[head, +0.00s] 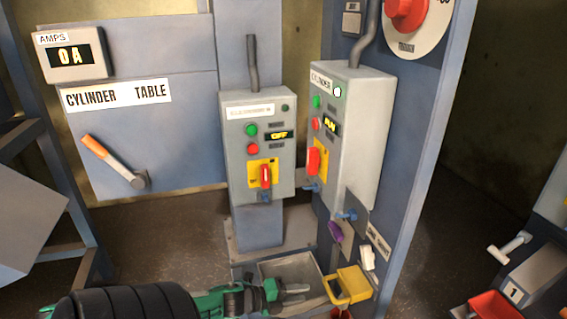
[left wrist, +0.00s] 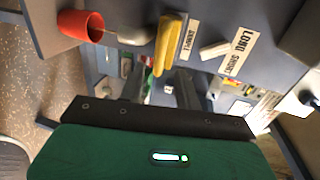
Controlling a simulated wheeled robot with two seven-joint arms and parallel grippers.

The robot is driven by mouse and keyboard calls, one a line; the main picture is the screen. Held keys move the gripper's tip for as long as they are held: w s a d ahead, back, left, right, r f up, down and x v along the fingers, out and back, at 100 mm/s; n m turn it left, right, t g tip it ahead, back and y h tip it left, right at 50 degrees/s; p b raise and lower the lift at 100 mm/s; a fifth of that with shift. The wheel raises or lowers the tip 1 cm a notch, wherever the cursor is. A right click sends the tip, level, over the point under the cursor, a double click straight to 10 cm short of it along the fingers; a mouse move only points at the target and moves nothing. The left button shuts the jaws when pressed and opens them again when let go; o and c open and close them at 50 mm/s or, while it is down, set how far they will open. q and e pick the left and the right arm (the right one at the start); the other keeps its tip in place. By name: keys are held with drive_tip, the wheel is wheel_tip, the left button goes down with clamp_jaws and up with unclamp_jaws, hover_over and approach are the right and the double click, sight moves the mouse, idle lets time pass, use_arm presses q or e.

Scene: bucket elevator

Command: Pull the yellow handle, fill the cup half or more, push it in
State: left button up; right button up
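The yellow handle (head: 350,284) sits at the lower middle of the head view, beside a grey open-topped box. It also shows in the left wrist view (left wrist: 168,45), next to a label reading SAMPLE. My left gripper (head: 302,291) points right, its fingertips just short of the handle. In the left wrist view its two fingers (left wrist: 167,90) are apart with nothing between them. A red cup (left wrist: 81,26) shows at the upper left of the left wrist view. Only a small red part (head: 341,313) shows at the head view's bottom edge. The cup's contents cannot be made out. My right gripper is not in view.
The grey box (head: 290,268) lies behind my left gripper. A white switch (head: 367,257) and a purple knob (head: 335,231) are on the post above the handle. Two grey control boxes (head: 258,140) stand behind. A red bin (head: 494,306) is at the lower right.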

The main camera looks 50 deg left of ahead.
use_arm(q)
drive_tip(key=shift+v, duration=2.25)
drive_tip(key=s+a+f+n+g+y, duration=0.15)
drive_tip(key=s+f+n, duration=0.25)
drive_tip(key=f, duration=0.6)
drive_tip(key=s+a+f+n+g+y, duration=0.1)
drive_tip(key=s+f+n+g+y, duration=0.2)
drive_tip(key=f, duration=0.6)
drive_tip(key=s+a+f+n+y, duration=0.15)
drive_tip(key=s+f+n, duration=0.3)
drive_tip(key=f, duration=0.55)
drive_tip(key=s+d+f+n+g, duration=0.8)
drive_tip(key=s+d+f+g, duration=0.1)
drive_tip(key=s+d+f, duration=1.1)
drive_tip(key=shift+s+d+f+n, duration=0.2)
drive_tip(key=shift+s+d+n, duration=0.25)
drive_tip(key=shift+d, duration=0.7)
